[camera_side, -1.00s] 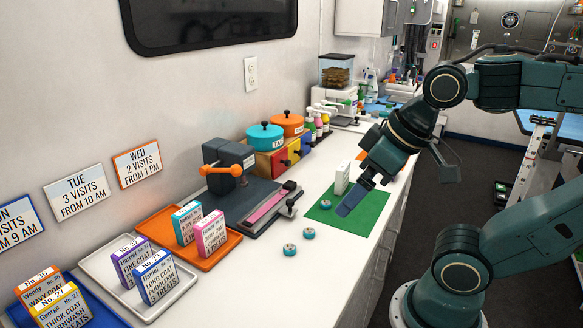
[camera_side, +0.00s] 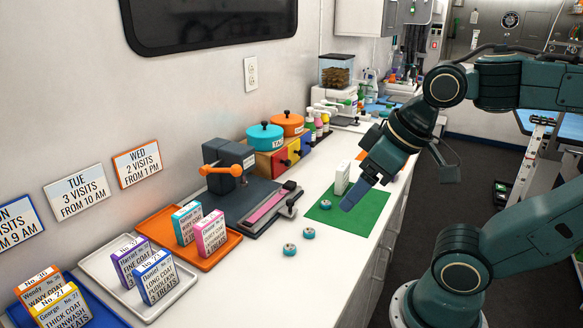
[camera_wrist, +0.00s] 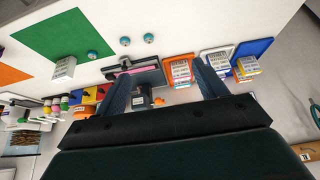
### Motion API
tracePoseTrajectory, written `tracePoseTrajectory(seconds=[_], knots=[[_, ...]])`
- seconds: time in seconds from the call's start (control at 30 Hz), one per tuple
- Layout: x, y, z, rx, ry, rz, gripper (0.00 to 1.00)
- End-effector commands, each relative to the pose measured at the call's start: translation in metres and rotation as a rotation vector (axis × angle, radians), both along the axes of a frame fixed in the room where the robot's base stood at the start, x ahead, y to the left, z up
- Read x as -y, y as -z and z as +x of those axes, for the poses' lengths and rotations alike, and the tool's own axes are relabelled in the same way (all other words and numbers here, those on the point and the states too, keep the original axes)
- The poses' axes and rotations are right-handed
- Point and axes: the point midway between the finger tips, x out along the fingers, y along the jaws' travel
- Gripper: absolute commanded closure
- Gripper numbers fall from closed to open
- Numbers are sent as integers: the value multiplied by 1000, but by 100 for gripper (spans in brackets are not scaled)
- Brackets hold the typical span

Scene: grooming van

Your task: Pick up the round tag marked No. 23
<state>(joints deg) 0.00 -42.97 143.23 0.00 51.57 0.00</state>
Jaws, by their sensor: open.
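Three small round teal-rimmed tags lie on the white counter area. One (camera_side: 325,204) is on the green mat (camera_side: 374,212) near its left edge; the others, a middle one (camera_side: 308,233) and a near one (camera_side: 289,249), are on the bare counter. In the wrist view they show at the top left: one on the mat (camera_wrist: 92,54), one beside it (camera_wrist: 125,41) and one further right (camera_wrist: 148,38). Their numbers are too small to read. My gripper (camera_side: 352,199) is open and empty above the mat, right of the tag there. Its two fingers also show in the wrist view (camera_wrist: 164,68).
A dark press with an orange handle (camera_side: 222,168) stands by the wall. An orange tray (camera_side: 222,248) and a grey tray (camera_side: 105,270) hold numbered boxes. The counter's front strip is clear.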

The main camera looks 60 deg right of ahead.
Motion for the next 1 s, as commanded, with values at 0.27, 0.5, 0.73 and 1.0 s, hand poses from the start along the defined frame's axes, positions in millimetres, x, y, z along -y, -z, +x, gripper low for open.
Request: tracePoseTrajectory(seconds=[0.27,0.5,0.73,1.0], knots=[[0,0,0,0,0,0,46],[1,0,4,-10,37,18,46],[9,1,22,-61,236,110,46],[31,11,58,-156,644,293,46]])
